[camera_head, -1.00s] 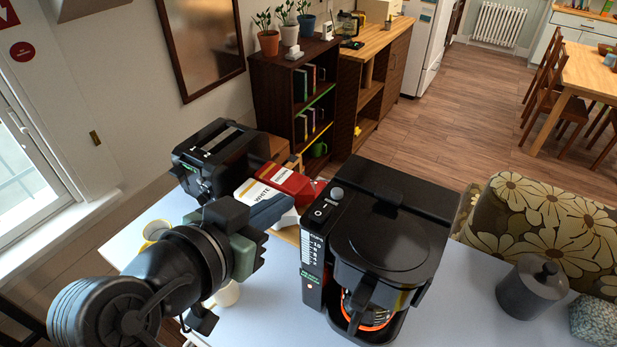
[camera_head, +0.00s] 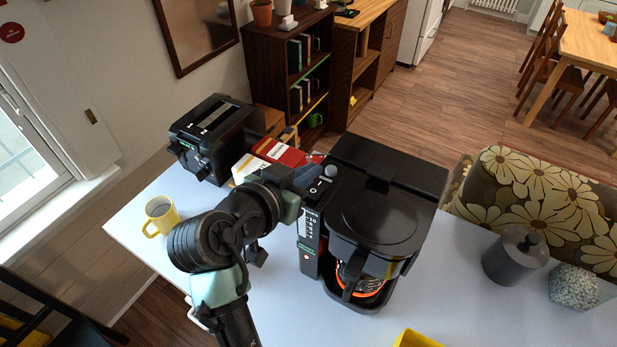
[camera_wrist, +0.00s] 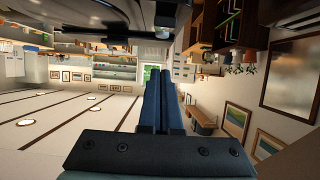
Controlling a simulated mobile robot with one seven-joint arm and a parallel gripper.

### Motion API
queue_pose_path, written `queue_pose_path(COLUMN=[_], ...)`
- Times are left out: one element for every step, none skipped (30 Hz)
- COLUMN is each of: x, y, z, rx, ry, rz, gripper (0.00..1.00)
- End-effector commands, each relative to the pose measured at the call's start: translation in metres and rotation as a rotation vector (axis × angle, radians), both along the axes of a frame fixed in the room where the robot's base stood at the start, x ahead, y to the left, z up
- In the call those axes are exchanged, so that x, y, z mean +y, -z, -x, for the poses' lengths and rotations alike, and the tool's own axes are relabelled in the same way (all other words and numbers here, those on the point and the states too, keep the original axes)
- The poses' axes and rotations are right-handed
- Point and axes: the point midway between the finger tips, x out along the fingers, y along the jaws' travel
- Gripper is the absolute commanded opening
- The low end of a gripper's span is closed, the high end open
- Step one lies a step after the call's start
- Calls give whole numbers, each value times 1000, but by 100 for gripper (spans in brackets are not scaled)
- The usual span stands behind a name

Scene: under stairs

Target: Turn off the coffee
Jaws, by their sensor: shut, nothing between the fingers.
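The black coffee maker (camera_head: 385,165) stands on the pale table in the head view. A grey round knob (camera_head: 330,171) and a switch marked O and I (camera_head: 320,187) sit at its upper left corner. In the wrist view my gripper (camera_wrist: 164,90) is shut and empty.
A black toaster (camera_head: 210,135) and red-and-white packages (camera_head: 280,153) stand behind my gripper. A yellow mug (camera_head: 160,216) is at the table's left. A grey lidded jar (camera_head: 515,256) and a speckled pot (camera_head: 573,288) are at right. A yellow object (camera_head: 415,339) lies at the front edge.

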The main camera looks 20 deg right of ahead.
Motion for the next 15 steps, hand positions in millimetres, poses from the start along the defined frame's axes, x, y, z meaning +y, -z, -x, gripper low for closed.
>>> queue_pose_path(x=[-8,-8,-5,-4,-4,-3,-3,-2,-2,-2,-1,-1,-1,-1,-1], y=[1,6,13,18,23,27,30,33,36,38,40,41,42,43,43], z=[-5,-5,-4,-3,-2,-2,-2,-2,-2,-1,-1,-1,-1,-1,-1], rx=[4,7,7,7,6,5,4,4,2,0,0,0,0,0,-1], ry=[3,0,-3,-2,-1,-2,-1,0,-2,-1,-1,-1,-1,-1,-1], rz=[-1,0,1,0,0,1,1,0,0,0,0,0,0,0,1], gripper=[0,0,0,0,0,0,0,0,0,0,0,0,0,0,0])
